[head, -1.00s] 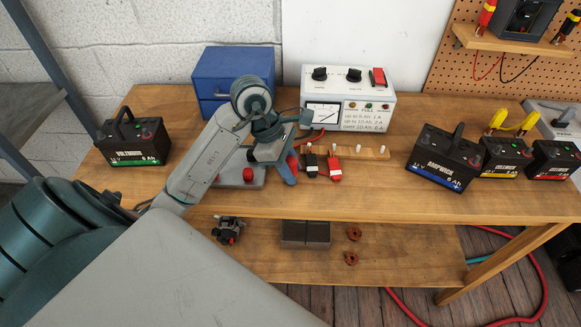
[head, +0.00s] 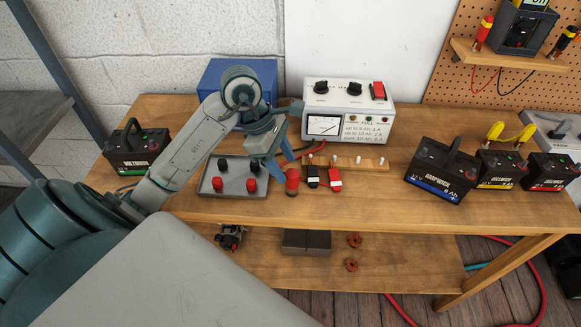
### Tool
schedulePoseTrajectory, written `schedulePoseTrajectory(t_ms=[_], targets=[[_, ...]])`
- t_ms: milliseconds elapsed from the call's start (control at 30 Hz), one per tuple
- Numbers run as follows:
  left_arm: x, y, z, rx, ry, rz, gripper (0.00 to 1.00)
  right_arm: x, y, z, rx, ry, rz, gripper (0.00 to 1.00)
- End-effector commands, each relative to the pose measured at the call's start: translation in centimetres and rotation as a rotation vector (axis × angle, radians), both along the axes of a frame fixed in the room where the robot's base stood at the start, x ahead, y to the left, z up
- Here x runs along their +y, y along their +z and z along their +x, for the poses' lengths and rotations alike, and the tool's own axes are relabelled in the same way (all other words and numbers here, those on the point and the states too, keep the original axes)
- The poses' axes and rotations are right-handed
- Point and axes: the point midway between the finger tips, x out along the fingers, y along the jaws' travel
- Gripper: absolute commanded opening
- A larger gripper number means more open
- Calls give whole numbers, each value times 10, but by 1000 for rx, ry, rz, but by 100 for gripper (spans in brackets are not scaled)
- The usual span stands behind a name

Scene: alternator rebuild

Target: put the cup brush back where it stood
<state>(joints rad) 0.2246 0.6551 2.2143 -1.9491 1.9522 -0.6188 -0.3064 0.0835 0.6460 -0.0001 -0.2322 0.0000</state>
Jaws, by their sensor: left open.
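A small red upright cylinder, which looks like the cup brush (head: 292,184), stands on the wooden bench (head: 390,207) just right of the grey tray (head: 236,178). My left gripper (head: 284,163) is open, with its blue fingers just behind and above the red cylinder in the picture. I see nothing held between them. Whether a finger still touches the cylinder I cannot tell. My right gripper is not in view.
Black and red clips (head: 334,178) lie close right, before a wooden peg strip (head: 372,163). A white charger (head: 348,110) and a blue box (head: 235,84) stand behind. Batteries stand left (head: 136,152) and right (head: 441,170).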

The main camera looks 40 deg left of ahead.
Motion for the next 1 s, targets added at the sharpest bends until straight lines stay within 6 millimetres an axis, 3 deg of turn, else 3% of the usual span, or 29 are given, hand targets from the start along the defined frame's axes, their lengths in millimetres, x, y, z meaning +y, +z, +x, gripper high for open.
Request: schedulePoseTrajectory(t_ms=[33,100,333,1000], targets=[[5,16,-1,-2,0,5,50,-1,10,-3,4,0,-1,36],[10,27,-3,-1,0,4,50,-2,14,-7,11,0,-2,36],[21,52,-6,-2,0,2,50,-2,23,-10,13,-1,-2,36],[24,58,-7,0,0,-1,50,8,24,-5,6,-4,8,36]])
